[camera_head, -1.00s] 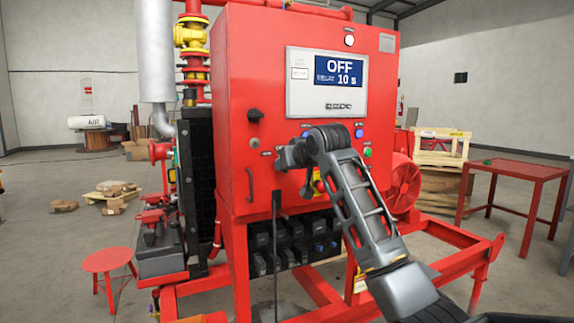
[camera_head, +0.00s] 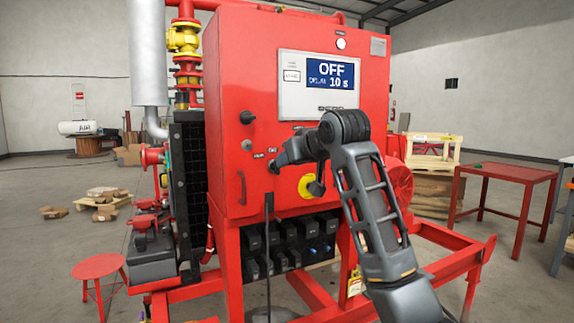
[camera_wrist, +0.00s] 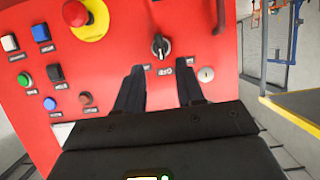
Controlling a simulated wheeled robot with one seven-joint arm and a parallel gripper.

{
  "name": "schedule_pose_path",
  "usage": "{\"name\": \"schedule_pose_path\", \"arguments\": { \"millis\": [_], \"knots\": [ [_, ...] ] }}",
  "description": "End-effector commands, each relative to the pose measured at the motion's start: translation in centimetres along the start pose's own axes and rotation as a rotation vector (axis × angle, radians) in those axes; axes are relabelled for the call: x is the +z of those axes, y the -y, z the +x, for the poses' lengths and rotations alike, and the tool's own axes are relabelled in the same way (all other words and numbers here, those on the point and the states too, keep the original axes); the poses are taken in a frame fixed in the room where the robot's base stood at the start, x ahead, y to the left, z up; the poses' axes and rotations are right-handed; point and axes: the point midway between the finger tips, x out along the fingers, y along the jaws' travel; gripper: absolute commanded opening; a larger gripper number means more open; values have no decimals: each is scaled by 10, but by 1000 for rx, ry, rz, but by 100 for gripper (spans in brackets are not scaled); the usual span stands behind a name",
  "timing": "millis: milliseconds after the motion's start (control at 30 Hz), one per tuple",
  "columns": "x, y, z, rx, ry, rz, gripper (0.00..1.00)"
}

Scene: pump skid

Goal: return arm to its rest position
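My arm (camera_head: 375,215) reaches up from the lower right in front of the red control cabinet (camera_head: 235,90). My gripper (camera_head: 272,165) is near the cabinet's front face, below the display. In the wrist view my gripper (camera_wrist: 160,80) has its two dark fingers spread apart, with nothing between them. Beyond the fingertips is a black selector switch (camera_wrist: 160,45) on the red panel. Whether the fingertips touch the panel is not clear. The display (camera_head: 330,74) reads OFF and 10 s.
A red emergency button on a yellow base (camera_wrist: 88,18) and several coloured buttons sit beside the switch. A red frame rail (camera_head: 455,262) runs beyond the arm. A red table (camera_head: 505,172) stands at the right and a red stool (camera_head: 98,268) at the left.

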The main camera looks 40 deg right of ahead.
Motion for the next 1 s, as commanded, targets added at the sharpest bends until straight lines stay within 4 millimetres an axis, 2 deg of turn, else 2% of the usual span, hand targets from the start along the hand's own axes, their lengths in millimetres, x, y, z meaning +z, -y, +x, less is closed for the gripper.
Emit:
{"name": "schedule_pose_path", "arguments": {
  "millis": [567,667,767,1000],
  "knots": [
    [1,0,-1,0,1,1,38],
    [10,4,2,-7,1,5,38],
    [35,16,9,-27,-2,18,38],
    [135,62,19,-90,-25,67,38]
  ]
}}
